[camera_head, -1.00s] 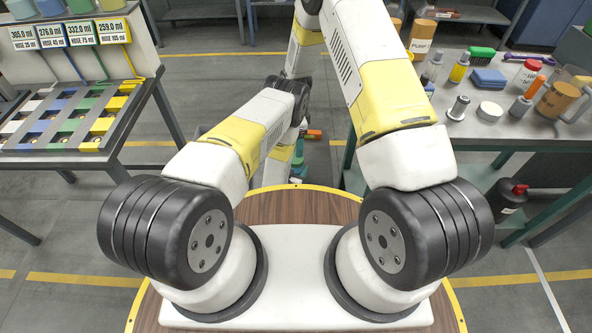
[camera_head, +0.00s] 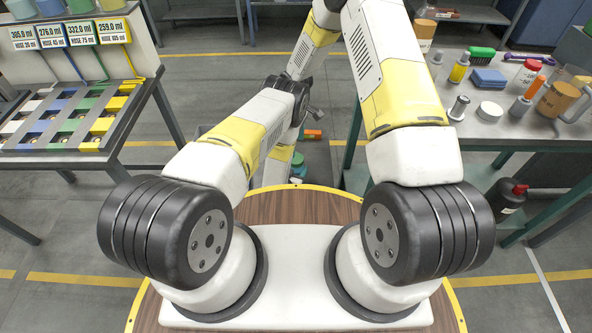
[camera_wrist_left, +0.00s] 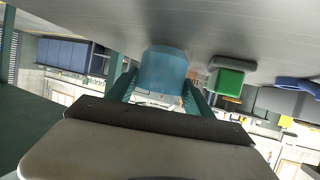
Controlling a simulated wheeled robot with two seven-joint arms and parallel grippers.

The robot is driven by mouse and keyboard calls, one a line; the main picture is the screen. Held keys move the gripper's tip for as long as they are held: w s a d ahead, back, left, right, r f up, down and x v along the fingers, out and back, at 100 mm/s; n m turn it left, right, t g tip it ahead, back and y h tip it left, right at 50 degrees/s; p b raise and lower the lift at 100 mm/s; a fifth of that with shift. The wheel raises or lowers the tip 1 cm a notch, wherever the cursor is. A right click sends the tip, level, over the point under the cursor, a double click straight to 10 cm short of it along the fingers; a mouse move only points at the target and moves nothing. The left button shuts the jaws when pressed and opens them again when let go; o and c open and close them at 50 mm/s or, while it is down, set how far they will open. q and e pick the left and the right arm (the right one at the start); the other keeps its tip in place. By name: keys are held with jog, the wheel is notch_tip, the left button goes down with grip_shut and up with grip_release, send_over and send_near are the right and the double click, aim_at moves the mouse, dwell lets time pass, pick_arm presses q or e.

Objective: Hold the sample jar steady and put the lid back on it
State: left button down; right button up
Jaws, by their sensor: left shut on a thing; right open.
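In the left wrist view a pale blue see-through sample jar (camera_wrist_left: 165,72) sits between the two fingers of my left gripper (camera_wrist_left: 158,95), which is shut on it. No lid shows on the part of the jar in view. In the head view my left gripper is hidden behind its own arm. A flat white round piece (camera_head: 489,111), which may be the lid, lies on the right-hand table (camera_head: 480,133), away from both grippers.
A sorting rack (camera_head: 75,146) stands at the left. In the left wrist view a green block (camera_wrist_left: 229,82) is near the jar.

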aim_at(296, 158)
jog(key=n, duration=0.4)
jog(key=shift+w+n, duration=0.1)
jog(key=shift+n, duration=0.2)
jog(key=n, duration=0.4)
jog(key=shift+w+r, duration=0.1)
jog(key=shift+f, duration=4)
